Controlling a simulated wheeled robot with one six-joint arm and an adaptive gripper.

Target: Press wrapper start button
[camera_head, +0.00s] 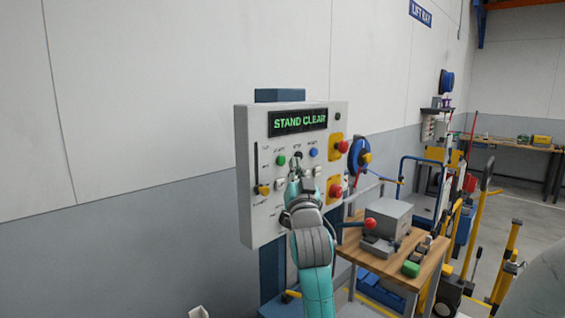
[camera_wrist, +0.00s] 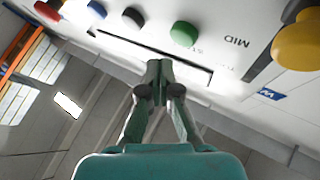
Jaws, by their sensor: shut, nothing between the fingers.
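The control panel (camera_head: 258,215) is a pale box on the wall side with a lit "STAND CLEAR" display (camera_head: 298,121). A green button (camera_head: 281,160), a black button and a blue button (camera_head: 314,152) sit in a row below it. In the wrist view the green button (camera_wrist: 184,33) and black button (camera_wrist: 133,17) are close to the fingertips. A label beside the green one is only partly legible. My gripper (camera_wrist: 158,66) is shut and empty, its tips near the panel face beside these two buttons. I cannot tell whether they touch the panel.
Two red mushroom buttons (camera_head: 335,190) on yellow plates are on the panel's right. A yellow-knobbed slider (camera_head: 262,190) is at its left. A wooden table (camera_head: 390,264) with a grey box and red-knobbed lever stands to the right. Yellow rails (camera_head: 482,226) are farther right.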

